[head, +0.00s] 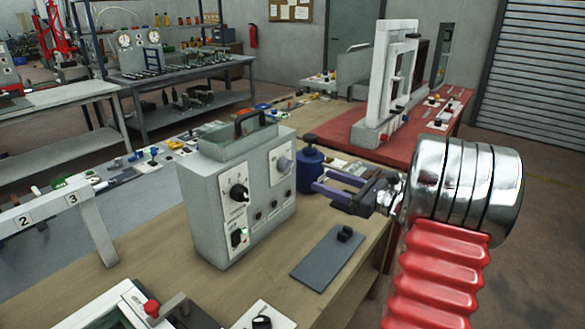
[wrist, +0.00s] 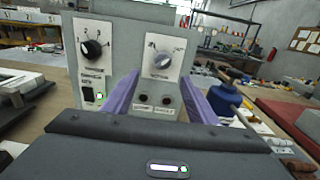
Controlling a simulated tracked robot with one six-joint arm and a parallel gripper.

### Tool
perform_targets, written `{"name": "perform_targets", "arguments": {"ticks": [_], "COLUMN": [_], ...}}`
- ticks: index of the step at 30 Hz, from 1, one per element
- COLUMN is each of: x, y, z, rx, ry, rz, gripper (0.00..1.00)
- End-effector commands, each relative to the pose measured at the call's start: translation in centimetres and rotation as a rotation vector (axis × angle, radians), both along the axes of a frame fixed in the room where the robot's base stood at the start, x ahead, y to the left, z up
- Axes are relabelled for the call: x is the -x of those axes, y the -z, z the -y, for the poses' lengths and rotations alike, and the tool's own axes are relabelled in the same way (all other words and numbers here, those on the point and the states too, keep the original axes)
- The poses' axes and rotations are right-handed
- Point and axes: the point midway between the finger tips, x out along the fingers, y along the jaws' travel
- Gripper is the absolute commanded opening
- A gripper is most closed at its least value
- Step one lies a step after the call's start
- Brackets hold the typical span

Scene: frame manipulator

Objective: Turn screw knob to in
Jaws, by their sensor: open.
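A grey box-shaped unit (head: 225,205) with a top handle stands on the wooden bench. Its right front panel carries a silver-grey knob (head: 284,164), which also shows in the wrist view (wrist: 161,60). Small markings sit around this knob, too small to read surely. Its left panel carries a black knob (head: 239,193), seen too in the wrist view (wrist: 92,49), above a switch with a lit green lamp. My gripper (head: 321,178) is open and empty, its purple fingers pointing at the right panel. In the wrist view the fingertips (wrist: 160,77) lie below and either side of the silver knob, apparently short of it.
A dark blue bottle (head: 311,172) stands close to the right of the unit, near my fingers. A white frame (head: 391,85) stands on a red table behind. Bare bench surrounds the grey plate.

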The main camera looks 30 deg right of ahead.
Motion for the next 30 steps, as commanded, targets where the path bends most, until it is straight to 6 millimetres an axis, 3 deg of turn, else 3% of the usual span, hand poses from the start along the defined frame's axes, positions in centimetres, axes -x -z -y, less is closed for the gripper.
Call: {"name": "perform_targets", "arguments": {"ticks": [3, 17, 30], "x": [0.2, -0.6, -6.3], "y": [0.1, 0.1, 0.1], "z": [0.9, 0.4, -1.6], "rx": [-0.018, -0.016, -0.016], "ry": [0.018, 0.013, 0.012], "rz": [0.007, 0.006, 0.005], "gripper": [0.53, 0.53, 0.53]}}
